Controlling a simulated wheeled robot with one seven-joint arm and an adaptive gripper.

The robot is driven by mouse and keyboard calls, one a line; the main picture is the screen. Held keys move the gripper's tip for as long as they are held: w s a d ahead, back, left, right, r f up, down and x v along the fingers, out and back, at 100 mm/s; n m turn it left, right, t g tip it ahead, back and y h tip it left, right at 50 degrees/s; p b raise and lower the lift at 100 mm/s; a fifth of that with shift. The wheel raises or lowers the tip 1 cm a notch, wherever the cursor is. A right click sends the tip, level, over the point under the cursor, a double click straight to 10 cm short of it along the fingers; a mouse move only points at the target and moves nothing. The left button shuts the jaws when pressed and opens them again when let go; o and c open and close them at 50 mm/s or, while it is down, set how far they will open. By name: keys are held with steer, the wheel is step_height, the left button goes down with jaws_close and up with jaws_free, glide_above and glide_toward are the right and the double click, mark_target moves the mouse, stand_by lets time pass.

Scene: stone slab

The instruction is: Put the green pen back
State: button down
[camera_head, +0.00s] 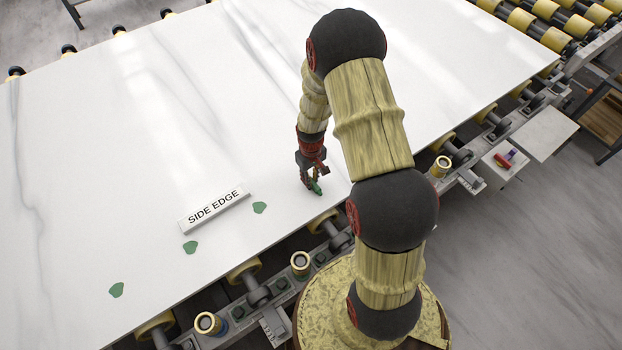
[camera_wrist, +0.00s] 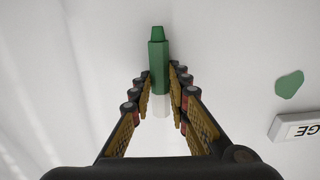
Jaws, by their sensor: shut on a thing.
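The green pen (camera_wrist: 158,62) is a green marker with a narrower capped end, pointing away from my wrist between the two fingers. My gripper (camera_wrist: 160,92) is shut on it. In the head view my gripper (camera_head: 314,178) is low over the white slab (camera_head: 110,130), near its front edge and right of the SIDE EDGE sign, with the green pen (camera_head: 316,188) at its tips. Whether the pen touches the slab is hard to tell.
Green patches (camera_head: 260,208) (camera_head: 190,247) (camera_head: 117,290) mark the slab. The SIDE EDGE block (camera_head: 214,210) lies beside them. A small white side tray (camera_head: 506,158) beyond the slab's right edge holds red, blue and purple items (camera_head: 504,159). Rollers (camera_head: 245,270) line the front edge.

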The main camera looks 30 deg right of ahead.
steer(key=c, duration=1.7)
jaws_free()
steer(key=shift+f, duration=0.1)
steer(key=s+a+r+t+p, duration=0.15)
steer(key=a+r, duration=0.25)
steer(key=r, duration=1.2)
steer(key=s+a+r+t, duration=0.1)
steer(key=s+a+r, duration=0.2)
steer(key=r, duration=1.3)
steer(key=s+a+r+t, duration=0.1)
steer(key=s+a+r, duration=0.1)
steer(key=s+r, duration=0.2)
steer(key=s+a+r+t, duration=0.1)
steer(key=s+a+r, duration=0.1)
steer(key=s+r, duration=0.2)
steer(key=s+a+r+t, duration=0.1)
steer(key=s+a+r, duration=0.2)
steer(key=s, duration=0.4)
steer(key=shift+s+a+r, duration=0.1)
steer(key=shift+r, duration=0.7)
